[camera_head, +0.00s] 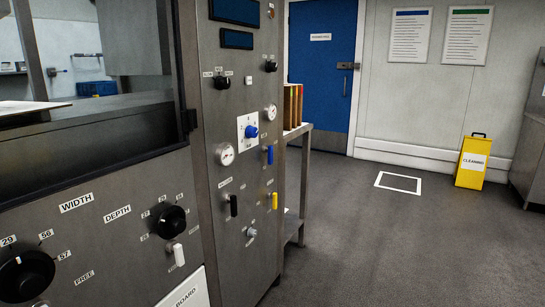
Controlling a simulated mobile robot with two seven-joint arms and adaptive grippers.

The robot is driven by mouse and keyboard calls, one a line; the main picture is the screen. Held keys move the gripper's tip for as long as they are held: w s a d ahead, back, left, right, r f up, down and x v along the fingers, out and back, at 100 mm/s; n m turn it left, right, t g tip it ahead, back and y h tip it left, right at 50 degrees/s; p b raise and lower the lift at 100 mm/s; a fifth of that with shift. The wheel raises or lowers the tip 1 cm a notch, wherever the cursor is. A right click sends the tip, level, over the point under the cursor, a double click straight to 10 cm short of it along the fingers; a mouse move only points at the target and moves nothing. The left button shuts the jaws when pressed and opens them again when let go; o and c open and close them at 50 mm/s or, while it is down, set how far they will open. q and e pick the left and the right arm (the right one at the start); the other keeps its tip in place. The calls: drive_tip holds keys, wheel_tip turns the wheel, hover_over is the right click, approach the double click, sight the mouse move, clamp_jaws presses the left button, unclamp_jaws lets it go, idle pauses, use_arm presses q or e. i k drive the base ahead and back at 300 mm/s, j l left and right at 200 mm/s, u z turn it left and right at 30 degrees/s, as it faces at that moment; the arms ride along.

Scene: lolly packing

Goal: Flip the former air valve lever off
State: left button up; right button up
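A tall grey metal control panel (205,125) stands left of centre and carries several small levers. A blue lever (269,155) sits at its right side, with a yellow lever (274,201) below it. A black lever (233,206) is left of the yellow one. All three handles look roughly vertical. The small labels beside them are too small to read, so I cannot tell which one is the former air valve lever. Neither of my grippers is in view.
Two round gauges, a blue knob (251,131) and black selector knobs share the panel. Large dials (172,222) and a white lever (178,255) are on the nearer panel. A shelf (299,132) stands behind.

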sight(270, 148)
drive_tip(key=i+z, duration=0.2)
drive_tip(key=i, duration=0.25)
drive_tip(key=i+z, duration=0.25)
drive_tip(key=i, duration=0.25)
drive_tip(key=i+j+z, duration=0.2)
drive_tip(key=i, duration=0.25)
drive_tip(key=i+j+z, duration=0.2)
drive_tip(key=i, duration=0.25)
